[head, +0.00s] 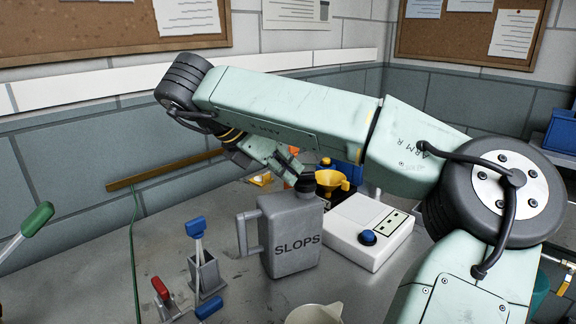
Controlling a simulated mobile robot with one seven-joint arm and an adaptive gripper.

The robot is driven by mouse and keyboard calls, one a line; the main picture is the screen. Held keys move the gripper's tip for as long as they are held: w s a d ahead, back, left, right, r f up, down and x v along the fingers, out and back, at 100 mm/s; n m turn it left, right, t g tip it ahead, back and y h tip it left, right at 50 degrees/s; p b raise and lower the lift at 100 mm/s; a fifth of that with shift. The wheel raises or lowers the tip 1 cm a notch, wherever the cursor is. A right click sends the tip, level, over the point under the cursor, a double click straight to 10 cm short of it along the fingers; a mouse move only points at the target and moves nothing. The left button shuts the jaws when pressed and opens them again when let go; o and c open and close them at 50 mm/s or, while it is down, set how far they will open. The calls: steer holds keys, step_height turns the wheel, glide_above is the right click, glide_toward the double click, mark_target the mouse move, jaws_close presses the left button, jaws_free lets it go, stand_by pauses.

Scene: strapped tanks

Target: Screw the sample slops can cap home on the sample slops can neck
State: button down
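The grey slops can (290,235), lettered SLOPS, stands upright on the bench with its handle to the left. The black cap (305,183) is at the top of the can, over the neck. The neck itself is hidden, so I cannot tell how far down the cap sits. My gripper (297,173) reaches down from the upper left, with its fingertips right at the cap. The fingers are small and dark here, and I cannot tell whether they are closed on the cap or only beside it.
A pale jug (314,314) is in front. The bench's left back is mostly clear.

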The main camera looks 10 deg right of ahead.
steer(key=shift+w+m+g+h+p, duration=0.25)
steer(key=shift+m+g+p, duration=0.6)
steer(key=shift+p, duration=1.15)
steer(key=shift+w+m+g+h+p, duration=0.15)
steer(key=shift+w+m+g+p, duration=0.45)
steer(key=shift+p, duration=1.4)
steer(key=shift+s+f+m+g+p, duration=0.2)
steer(key=shift+m+g+p, duration=0.1)
steer(key=shift+m, duration=0.35)
steer(key=c, duration=2.4)
jaws_free()
steer(key=c, duration=1.7)
jaws_free()
steer(key=shift+w, duration=0.1)
steer(key=shift+o, duration=0.6)
steer(key=shift+r, duration=0.1)
steer(key=o, duration=0.6)
steer(key=shift+c, duration=0.5)
